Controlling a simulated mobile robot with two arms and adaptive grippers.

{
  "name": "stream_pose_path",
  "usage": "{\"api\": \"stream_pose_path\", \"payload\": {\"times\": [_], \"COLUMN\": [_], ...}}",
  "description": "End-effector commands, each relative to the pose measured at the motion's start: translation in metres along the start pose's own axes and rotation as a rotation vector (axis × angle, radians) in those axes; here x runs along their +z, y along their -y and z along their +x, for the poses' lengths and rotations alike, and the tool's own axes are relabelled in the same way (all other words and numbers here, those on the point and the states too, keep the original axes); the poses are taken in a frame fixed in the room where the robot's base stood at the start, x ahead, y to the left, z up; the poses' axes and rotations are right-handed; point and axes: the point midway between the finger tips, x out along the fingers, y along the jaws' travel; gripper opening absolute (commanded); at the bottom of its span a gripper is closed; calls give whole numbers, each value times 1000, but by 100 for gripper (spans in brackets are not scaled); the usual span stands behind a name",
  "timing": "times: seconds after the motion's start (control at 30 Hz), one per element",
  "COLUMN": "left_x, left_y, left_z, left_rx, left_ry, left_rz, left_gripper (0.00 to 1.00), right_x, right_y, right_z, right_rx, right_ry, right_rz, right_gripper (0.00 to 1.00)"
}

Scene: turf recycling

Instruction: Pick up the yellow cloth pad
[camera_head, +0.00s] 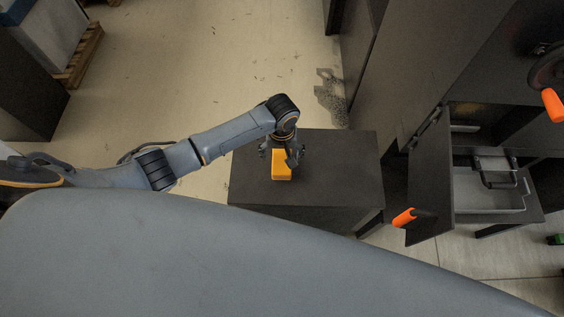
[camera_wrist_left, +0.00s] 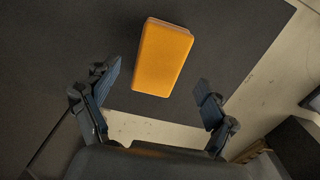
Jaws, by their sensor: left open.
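The yellow cloth pad (camera_head: 281,167) is a small rounded block lying flat on top of a dark cabinet (camera_head: 252,188). My left gripper (camera_head: 283,155) is over the pad in the head view and covers its far edge. In the left wrist view the pad (camera_wrist_left: 162,57) lies beyond the fingertips, roughly between their lines and slightly tilted. The left gripper (camera_wrist_left: 155,82) has its two fingers spread wide with nothing between them. No contact with the pad shows. My right gripper is in neither view.
To the right stands a dark machine with an open door (camera_head: 430,185), an orange handle (camera_head: 404,217) and a metal tray (camera_head: 490,192) inside. A wooden pallet (camera_head: 80,58) lies at the upper left. The floor (camera_head: 200,80) beyond the cabinet is mostly clear.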

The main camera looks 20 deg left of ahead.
Motion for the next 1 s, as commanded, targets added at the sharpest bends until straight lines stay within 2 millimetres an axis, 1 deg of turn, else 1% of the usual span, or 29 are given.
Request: {"api": "stream_pose_path", "payload": {"times": [0.03, 0.07, 0.17, 0.3, 0.4, 0.5, 0.63, 0.67, 0.7, 0.77, 0.8, 0.93, 1.0], "left_x": [0, -1, -2, -2, -3, -3, -3, -3, -3, -3, -3, -3, -3], "left_y": [0, 0, 0, -1, -1, -1, -1, -1, -1, -1, -1, -1, -1], "left_z": [4, 8, 22, 41, 48, 49, 49, 49, 49, 49, 49, 49, 49], "left_rx": [-1, -1, -2, -2, 0, 0, 0, 0, 0, 0, 0, 0, 0], "left_ry": [1, 1, 1, 2, 1, 0, 0, 0, 0, 0, 0, 0, 0], "left_rz": [0, 0, 0, 1, 1, 1, 1, 1, 1, 1, 1, 1, 1], "left_gripper": [85, 85, 85, 85, 85, 85, 85, 83, 75, 62, 54, 28, 26], "right_x": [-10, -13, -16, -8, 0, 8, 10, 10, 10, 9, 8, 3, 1], "right_y": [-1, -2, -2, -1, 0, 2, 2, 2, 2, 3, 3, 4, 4], "right_z": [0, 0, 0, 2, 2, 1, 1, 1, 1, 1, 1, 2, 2], "right_rx": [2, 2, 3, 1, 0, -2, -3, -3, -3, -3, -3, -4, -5], "right_ry": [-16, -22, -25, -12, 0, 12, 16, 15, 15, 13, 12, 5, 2], "right_rz": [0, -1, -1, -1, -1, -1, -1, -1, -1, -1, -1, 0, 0], "right_gripper": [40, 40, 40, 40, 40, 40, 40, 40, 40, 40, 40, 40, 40]}}
